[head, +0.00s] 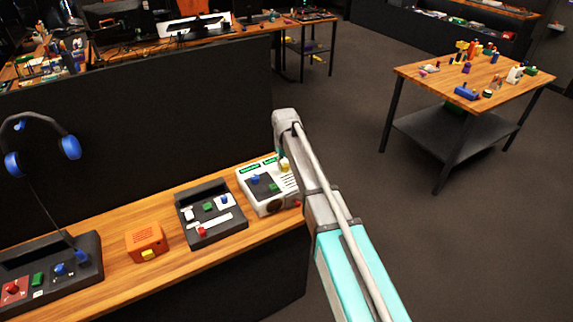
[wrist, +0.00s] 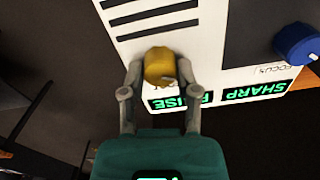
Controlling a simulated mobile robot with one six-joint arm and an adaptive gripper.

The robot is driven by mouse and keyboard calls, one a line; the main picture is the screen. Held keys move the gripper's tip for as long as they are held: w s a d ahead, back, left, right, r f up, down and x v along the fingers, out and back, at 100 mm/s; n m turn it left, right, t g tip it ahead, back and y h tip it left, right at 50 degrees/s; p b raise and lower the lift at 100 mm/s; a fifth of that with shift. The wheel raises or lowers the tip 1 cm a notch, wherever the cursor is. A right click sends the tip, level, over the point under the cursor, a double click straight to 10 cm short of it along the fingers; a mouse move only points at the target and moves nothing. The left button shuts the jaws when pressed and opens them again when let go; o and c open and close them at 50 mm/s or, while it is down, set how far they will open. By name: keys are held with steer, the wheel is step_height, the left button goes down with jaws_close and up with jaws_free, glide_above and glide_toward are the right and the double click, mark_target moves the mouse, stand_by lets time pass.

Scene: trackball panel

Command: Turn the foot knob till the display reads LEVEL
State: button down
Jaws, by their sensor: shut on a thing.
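The white trackball panel (head: 246,185) stands at the right end of the wooden bench. In the wrist view its face appears upside down. The yellow foot knob (wrist: 158,62) sits between the two fingers of my gripper (wrist: 160,76), which is shut on it. The knob's label is mostly hidden. One green-lettered display (wrist: 180,99) beside the knob seems to read RAISE, with its middle covered by a finger. The other display (wrist: 256,91) reads SHARP. A blue knob (wrist: 297,44) labelled FOCUS is to the right. In the head view my arm partly covers the panel.
A dark control box (head: 212,214), an orange box (head: 146,240) and another dark console (head: 85,268) stand to the left on the bench (head: 180,264). A dark partition (head: 140,120) rises behind. A separate table (head: 440,72) with small parts is at the upper right.

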steer(key=m, duration=0.6)
steer(key=shift+w, duration=0.2)
stand_by(0.4)
steer(key=shift+c, duration=1.9)
jaws_free()
steer(key=shift+o, duration=0.2)
steer(key=shift+s, duration=0.1)
